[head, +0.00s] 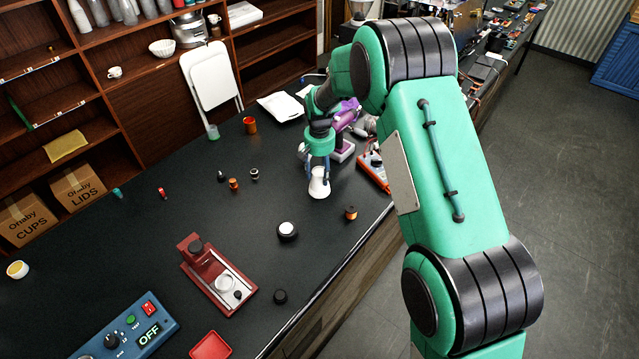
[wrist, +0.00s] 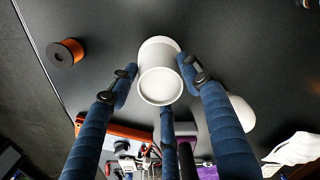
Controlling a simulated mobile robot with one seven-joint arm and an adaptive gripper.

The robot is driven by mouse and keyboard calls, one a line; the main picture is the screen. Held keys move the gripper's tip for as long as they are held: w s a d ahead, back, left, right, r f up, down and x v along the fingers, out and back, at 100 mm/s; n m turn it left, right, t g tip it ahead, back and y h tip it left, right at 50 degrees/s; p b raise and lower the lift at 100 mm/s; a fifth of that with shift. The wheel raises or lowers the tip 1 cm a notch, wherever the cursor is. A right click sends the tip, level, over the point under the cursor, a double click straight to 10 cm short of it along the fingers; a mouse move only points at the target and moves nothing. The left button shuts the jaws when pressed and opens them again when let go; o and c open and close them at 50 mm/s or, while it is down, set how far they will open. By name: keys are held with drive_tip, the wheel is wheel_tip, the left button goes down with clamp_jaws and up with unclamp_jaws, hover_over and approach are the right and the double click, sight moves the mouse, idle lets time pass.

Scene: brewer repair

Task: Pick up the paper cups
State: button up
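A white paper cup (head: 319,188) is at the tips of my gripper (head: 319,172), over the dark counter right of the middle. In the wrist view the white cup (wrist: 160,84) is between the blue fingers, its round end facing the camera. My gripper (wrist: 158,72) has a fingertip close against each side of the cup and appears shut on it. A third finger is below the cup in the wrist view. I cannot tell whether the cup touches the counter, or whether it is one cup or a nested stack.
An orange spool (head: 351,213) and a black-and-white round part (head: 287,231) are near the cup. A purple device (head: 345,118) and an orange-red meter (head: 373,172) stand close behind. A red fixture (head: 217,272) is at the left.

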drive_tip(key=shift+c, duration=1.2)
drive_tip(key=shift+r, duration=0.1)
drive_tip(key=shift+r, duration=0.4)
wheel_tip(320, 180, up, 3)
drive_tip(key=shift+s+f, duration=0.1)
drive_tip(key=shift+s, duration=0.05)
drive_tip(key=s+d+r, duration=0.1)
drive_tip(key=s+d, duration=0.1)
drive_tip(key=s, duration=1.3)
drive_tip(key=shift+s+d, duration=0.3)
